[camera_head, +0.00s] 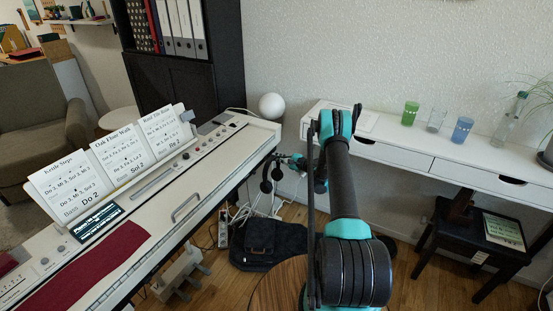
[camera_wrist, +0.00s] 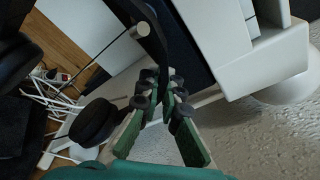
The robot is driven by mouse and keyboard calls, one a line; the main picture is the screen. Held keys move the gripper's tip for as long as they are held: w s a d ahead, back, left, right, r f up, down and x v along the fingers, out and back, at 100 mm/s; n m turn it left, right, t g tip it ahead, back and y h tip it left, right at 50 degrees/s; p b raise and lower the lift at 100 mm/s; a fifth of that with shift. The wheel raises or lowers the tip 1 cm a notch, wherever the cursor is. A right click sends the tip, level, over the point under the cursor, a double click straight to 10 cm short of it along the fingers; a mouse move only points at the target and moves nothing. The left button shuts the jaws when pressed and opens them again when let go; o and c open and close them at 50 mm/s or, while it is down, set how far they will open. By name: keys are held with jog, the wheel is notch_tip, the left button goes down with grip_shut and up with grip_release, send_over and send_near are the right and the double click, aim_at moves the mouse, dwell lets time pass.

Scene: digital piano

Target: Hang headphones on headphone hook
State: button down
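The black headphones (camera_head: 266,184) are at the right end of the piano, ear cups downward. In the wrist view their dark headband (camera_wrist: 152,38) runs down to my fingertips, and one round ear cup (camera_wrist: 94,122) shows left of the fingers. My gripper (camera_wrist: 164,82) has its green-padded fingers drawn together at the tips, with the headband between them; it also shows in the head view (camera_head: 292,161). The headphone hook (camera_wrist: 122,42) is a thin pale rod with a round end cap, beside the headband. Whether the band touches or rests on it cannot be told.
The white digital piano (camera_head: 190,185) fills the left, with song sheets on its stand. A white shelf desk (camera_head: 400,145) with glasses stands at the right. A black bag (camera_head: 265,243), cables and a wooden stool (camera_head: 280,287) are below.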

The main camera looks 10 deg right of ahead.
jog(key=c, duration=1.6)
grip_release()
jog(key=shift+c, duration=0.2)
jog(key=shift+d, duration=0.15)
jog(key=shift+v, duration=2.4)
